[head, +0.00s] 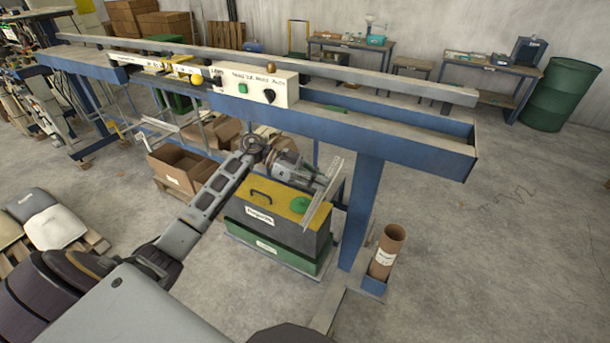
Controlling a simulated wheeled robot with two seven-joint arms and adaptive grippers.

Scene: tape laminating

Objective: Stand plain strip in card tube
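The card tube (384,255) is a brown, open-topped cylinder with a white label. It stands upright in a blue holder at the foot of the blue bench leg, right of centre. My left gripper (322,184) is shut on a long, pale strip (318,208) above the right end of the yellow-topped box. The strip is tilted, its upper end to the right and its lower end to the left. The strip is left of the tube and apart from it. The fingertips are small and partly hidden at the strip. My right gripper is not in view.
A long blue-framed bench (415,142) crosses behind, with a white control box (250,86) on it. Its leg (361,215) stands between the strip and the tube. A yellow-topped box (270,205) sits below my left gripper. The floor right of the tube is clear.

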